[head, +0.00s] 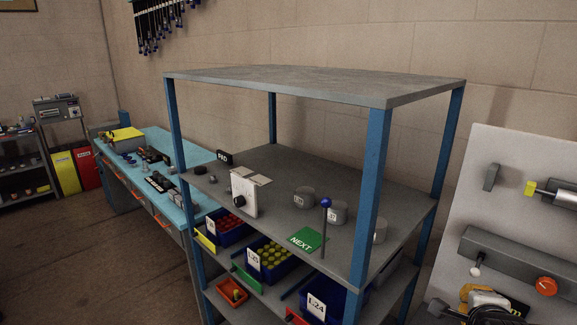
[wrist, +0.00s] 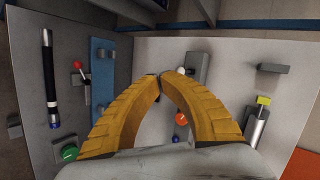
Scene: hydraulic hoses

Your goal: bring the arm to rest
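My gripper (wrist: 160,75) shows in the wrist view with two ribbed yellow fingers that curve together until their tips meet. Nothing shows between them. It points toward a pale panel (wrist: 230,60) and appears apart from it. In the head view, yellow and dark parts that look like my gripper (head: 482,298) show at the lower right, in front of the panel (head: 500,160). Most of my arm is out of view.
The panel carries an orange knob (head: 545,286) and a yellow-tipped cylinder (head: 560,194). A side panel holds a dark hose (wrist: 49,75) and a green button (wrist: 69,152). A blue-post shelf (head: 375,190) with bins stands left of my gripper. Open floor (head: 90,250) lies farther left.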

